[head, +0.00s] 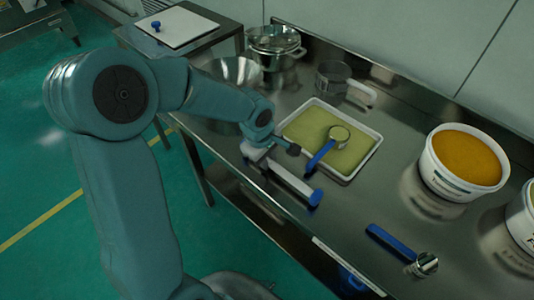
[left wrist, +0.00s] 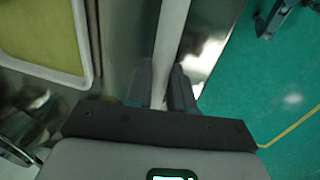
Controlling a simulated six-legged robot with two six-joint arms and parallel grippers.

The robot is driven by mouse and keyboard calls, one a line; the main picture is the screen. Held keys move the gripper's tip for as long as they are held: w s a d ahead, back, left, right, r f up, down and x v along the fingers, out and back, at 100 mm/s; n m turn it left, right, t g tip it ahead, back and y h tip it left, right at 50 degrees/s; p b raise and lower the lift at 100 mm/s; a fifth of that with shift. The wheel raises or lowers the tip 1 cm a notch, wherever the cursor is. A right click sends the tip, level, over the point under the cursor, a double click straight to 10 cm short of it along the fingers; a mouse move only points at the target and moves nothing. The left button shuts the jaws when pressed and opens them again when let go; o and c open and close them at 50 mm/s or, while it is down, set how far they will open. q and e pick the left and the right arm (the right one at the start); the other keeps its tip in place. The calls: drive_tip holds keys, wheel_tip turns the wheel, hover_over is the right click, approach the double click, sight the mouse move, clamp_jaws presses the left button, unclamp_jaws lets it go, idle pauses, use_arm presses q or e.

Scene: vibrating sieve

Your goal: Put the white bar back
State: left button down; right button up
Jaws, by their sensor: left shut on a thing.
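The white bar (head: 290,181) has a blue end and lies slantwise along the front edge of the steel table, left of the tray. My left gripper (head: 268,150) is at its far end. In the left wrist view, the white bar (left wrist: 170,40) runs between the two dark fingers of my left gripper (left wrist: 161,88), which is shut on it. I cannot tell whether the bar touches the table. The part of the bar under the gripper is hidden. My right gripper is not in view.
A white-rimmed tray (head: 365,160) of green-yellow material holds a blue-handled scoop (head: 320,155). Another blue-handled scoop (head: 392,242) lies near the front edge. A tub of orange material (head: 435,178) stands right; a sieve (head: 332,78), pots (head: 274,42) and a bowl (head: 232,70) stand behind.

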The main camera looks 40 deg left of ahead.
use_arm(q)
drive_tip(key=shift+f+b, duration=0.45)
drive_tip(key=shift+f, duration=0.1)
idle(0.5)
drive_tip(key=shift+c, duration=2.1)
unclamp_jaws()
drive_tip(key=shift+r+p, duration=2.15)
drive_tip(key=shift+r, duration=1.4)
drive_tip(key=shift+s+f, duration=0.1)
drive_tip(key=shift+s, duration=0.1)
